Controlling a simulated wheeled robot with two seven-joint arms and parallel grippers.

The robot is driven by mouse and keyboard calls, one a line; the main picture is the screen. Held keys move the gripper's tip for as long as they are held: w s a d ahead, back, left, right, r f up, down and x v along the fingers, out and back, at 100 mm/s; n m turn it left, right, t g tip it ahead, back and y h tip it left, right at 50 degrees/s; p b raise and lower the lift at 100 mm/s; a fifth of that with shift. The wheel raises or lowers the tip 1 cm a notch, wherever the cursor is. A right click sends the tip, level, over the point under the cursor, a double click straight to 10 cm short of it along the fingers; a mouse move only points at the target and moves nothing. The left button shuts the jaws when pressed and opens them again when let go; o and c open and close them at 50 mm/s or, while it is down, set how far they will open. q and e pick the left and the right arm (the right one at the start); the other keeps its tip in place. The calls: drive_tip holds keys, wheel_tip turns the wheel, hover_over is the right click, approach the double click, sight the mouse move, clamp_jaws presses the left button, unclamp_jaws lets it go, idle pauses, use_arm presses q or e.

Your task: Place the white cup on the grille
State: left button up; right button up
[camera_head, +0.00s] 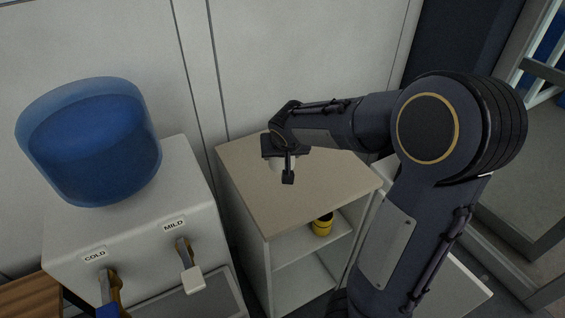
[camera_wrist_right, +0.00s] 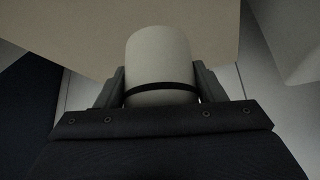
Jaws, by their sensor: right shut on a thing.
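The white cup (camera_wrist_right: 158,62) is between the two fingers of my right gripper (camera_wrist_right: 160,92) in the right wrist view. The gripper is shut on it. In the head view my right gripper (camera_head: 282,166) is over the beige top of the cabinet, and only a pale bit of the cup (camera_head: 275,166) shows beside the finger. I cannot tell whether the cup touches the cabinet top. A dark grey panel (camera_head: 207,302), likely the grille, shows below the taps of the water dispenser, cut by the lower edge. My left gripper is not in view.
The white water dispenser (camera_head: 72,228) carries a blue bottle (camera_head: 90,145) and has two taps, COLD (camera_head: 108,287) and MILD (camera_head: 190,268). The open cabinet (camera_head: 255,175) stands right of it, with a yellow and black object (camera_head: 322,225) on a shelf. A narrow gap separates them.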

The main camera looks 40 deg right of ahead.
drive_tip(key=x, duration=0.4)
drive_tip(key=d+x, duration=0.1)
drive_tip(key=x, duration=0.2)
drive_tip(key=shift+r, duration=0.2)
drive_tip(key=shift+f, duration=1.6)
drive_tip(key=o, duration=0.5)
drive_tip(key=shift+f, duration=0.15)
drive_tip(key=o, duration=0.5)
